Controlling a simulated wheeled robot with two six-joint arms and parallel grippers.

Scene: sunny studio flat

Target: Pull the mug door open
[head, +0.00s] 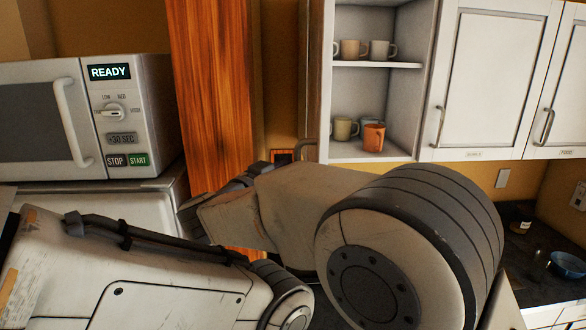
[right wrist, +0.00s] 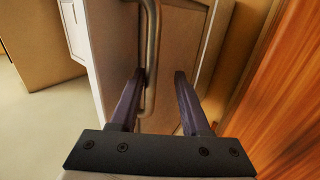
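The mug cupboard (head: 427,75) hangs on the wall in the head view, and its inside with the mugs is exposed. Its white door (head: 316,75) stands swung out to the left, nearly edge-on, with the metal handle (head: 308,143) at its lower end. In the right wrist view the door (right wrist: 183,50) and handle (right wrist: 153,45) lie ahead. My right gripper (right wrist: 160,78) is open. The handle is between its fingers, close to the left one; I cannot tell whether they touch. In the head view my right arm hides most of this gripper. My left gripper is out of view.
Several mugs stand on two shelves, including an orange mug (head: 373,137) near the lower front edge. A wooden panel (head: 215,90) stands left of the door, close to my right gripper. A microwave (head: 120,115) is further left. Closed cabinets (head: 497,80) are on the right.

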